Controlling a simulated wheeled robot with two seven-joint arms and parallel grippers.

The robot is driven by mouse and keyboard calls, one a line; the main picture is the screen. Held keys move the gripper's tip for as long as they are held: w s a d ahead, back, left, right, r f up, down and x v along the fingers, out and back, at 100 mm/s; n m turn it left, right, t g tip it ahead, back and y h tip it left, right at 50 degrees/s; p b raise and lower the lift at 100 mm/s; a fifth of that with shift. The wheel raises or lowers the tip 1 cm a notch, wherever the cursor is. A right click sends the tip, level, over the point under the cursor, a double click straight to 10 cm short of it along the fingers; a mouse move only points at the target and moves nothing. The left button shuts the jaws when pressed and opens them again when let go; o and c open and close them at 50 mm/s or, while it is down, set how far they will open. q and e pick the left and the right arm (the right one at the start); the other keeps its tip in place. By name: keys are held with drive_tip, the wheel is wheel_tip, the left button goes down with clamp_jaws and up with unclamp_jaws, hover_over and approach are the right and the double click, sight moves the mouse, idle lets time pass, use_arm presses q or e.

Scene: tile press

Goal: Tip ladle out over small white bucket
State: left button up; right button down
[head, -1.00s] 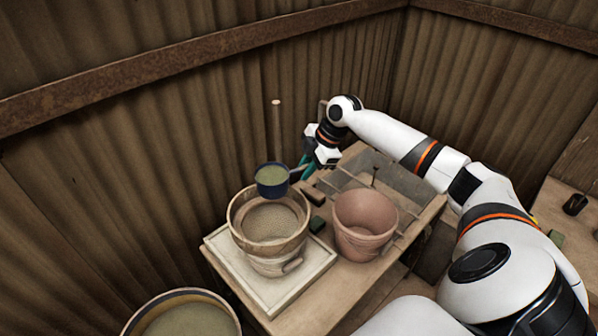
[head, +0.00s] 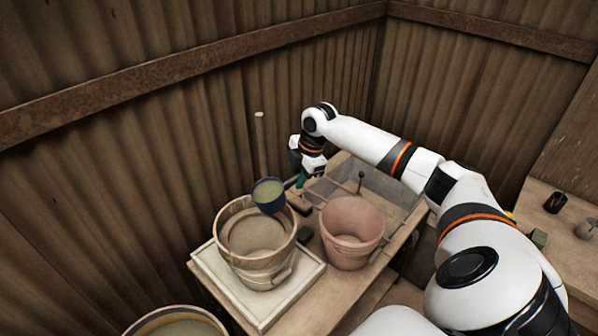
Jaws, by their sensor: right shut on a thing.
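My right gripper (head: 303,179) is shut on the ladle's handle, above the far part of the bench. The dark blue ladle bowl (head: 268,196) hangs over the far rim of the pale bucket (head: 256,261). The bowl is tilted, and greenish liquid shows in it. The bucket stands upright on a white square board, with a sieve-like beige surface (head: 257,236) inside its mouth. I cannot tell whether liquid is running out of the ladle. My left gripper is not in view.
A pinkish bucket (head: 350,231) stands on the bench to the right. A large tub of greenish liquid (head: 178,328) is at the bottom left. A wooden stick (head: 260,143) rises behind the ladle, near the corrugated wall. A side table (head: 565,240) is at the right.

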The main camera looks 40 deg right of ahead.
drive_tip(key=r+h, duration=0.2)
drive_tip(key=a+r, duration=0.1)
drive_tip(key=shift+w+r+g+h, duration=0.3)
drive_tip(key=shift+r+g+h, duration=0.1)
drive_tip(key=r+h, duration=0.1)
drive_tip(key=a+r+h, duration=0.1)
drive_tip(key=shift+w+a+r+n+g, duration=0.15)
drive_tip(key=shift+a+r+n+g, duration=0.05)
drive_tip(key=shift+r+n+g, duration=0.1)
drive_tip(key=shift+w+a+r+g+h, duration=0.2)
drive_tip(key=shift+a+r+g+h, duration=0.05)
drive_tip(key=shift+a+r+h, duration=0.5)
drive_tip(key=shift+w+a+r+g+h, duration=0.2)
drive_tip(key=shift+a+r+h, duration=0.3)
drive_tip(key=shift+h, duration=0.35)
drive_tip(key=shift+w+a+r+g+h, duration=0.15)
drive_tip(key=shift+a+r+g+h, duration=0.1)
drive_tip(key=shift+a+r+h, duration=0.45)
drive_tip(key=shift+f, duration=0.15)
drive_tip(key=shift+a+n, duration=0.1)
drive_tip(key=shift+n, duration=0.2)
